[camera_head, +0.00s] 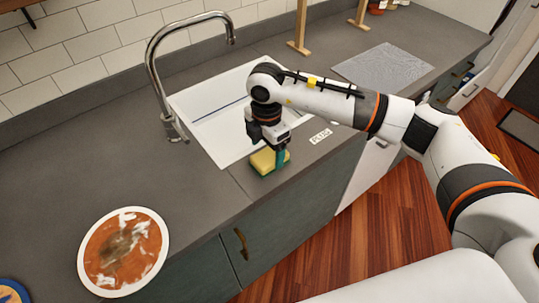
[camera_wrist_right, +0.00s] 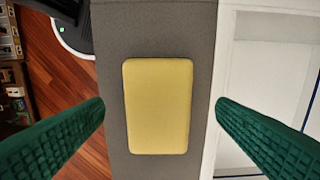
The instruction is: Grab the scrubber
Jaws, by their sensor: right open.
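The scrubber (camera_head: 264,161) is a yellow sponge block with a darker underside. It lies on the grey counter between the sink and the counter's front edge. In the right wrist view the yellow scrubber (camera_wrist_right: 158,106) lies between my two green finger pads, with a gap on each side. My right gripper (camera_head: 278,158) is over the scrubber, pointing down, with its jaws open; its pads also show in the right wrist view (camera_wrist_right: 160,128). The gripper hides part of the scrubber in the head view. My left gripper is not in view.
A white sink (camera_head: 214,127) with a tall metal faucet (camera_head: 155,75) is behind the scrubber. A dirty plate (camera_head: 123,252) sits at the counter's left. A small white label (camera_head: 321,136) and a grey mat (camera_head: 383,67) lie to the right. The left counter middle is clear.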

